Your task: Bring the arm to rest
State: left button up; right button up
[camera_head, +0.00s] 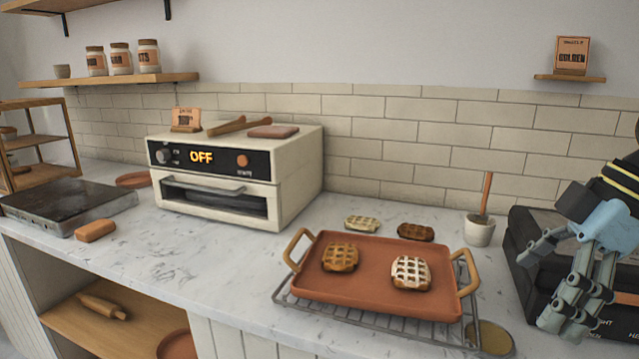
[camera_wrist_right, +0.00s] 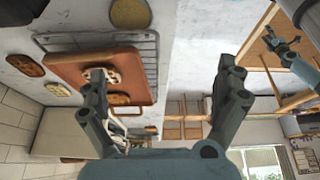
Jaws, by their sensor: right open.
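My right gripper (camera_head: 548,290) is at the right edge of the head view, in front of a black appliance. Its fingers are spread, with nothing between them, and they also frame the right wrist view (camera_wrist_right: 165,72). A terracotta tray (camera_head: 372,291) with two wood-coloured handles sits on a wire rack (camera_head: 378,325), left of this gripper and apart from it. Two waffles lie on the tray, one plain brown (camera_head: 340,257) and one with white topping (camera_head: 411,273). What looks like my left gripper (camera_wrist_right: 285,44) shows small at the right of the wrist view, its opening unclear.
A black appliance (camera_head: 530,262) stands beside my right gripper. Behind the tray lie a pale waffle (camera_head: 362,223) and a dark waffle (camera_head: 416,232), near a cup with a handled tool (camera_head: 480,231). An oven (camera_head: 236,178) reading OFF stands left. The counter between oven and tray is clear.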

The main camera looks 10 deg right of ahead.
jog(key=s+a+f+m+t+h, duration=0.1)
jog(key=s+a+f+m, duration=0.45)
jog(key=f, duration=0.45)
jog(key=s+a+f+m+h, duration=0.1)
jog(key=s+f+m+h, duration=0.1)
jog(key=s+m+h, duration=0.5)
jog(key=s+d+f+g+y+b, duration=0.1)
jog(key=s+f+y+b, duration=0.1)
jog(key=f, duration=1.3)
jog(key=s+d+f+y+b, duration=0.1)
jog(key=s+d+f+b, duration=0.1)
jog(key=f, duration=1.4)
pick_arm(q)
notch_tip(320, 180, down, 7)
jog(key=b, duration=0.2)
jog(key=shift+s+g+b, duration=0.3)
jog(key=shift+s+b, duration=0.05)
jog(key=shift+s, duration=0.1)
pick_arm(e)
jog(key=s+f+g, duration=0.1)
jog(key=s+f, duration=1.6)
jog(key=f, duration=0.1)
jog(key=shift+s+d+n, duration=0.3)
jog(key=shift+s+n, duration=0.05)
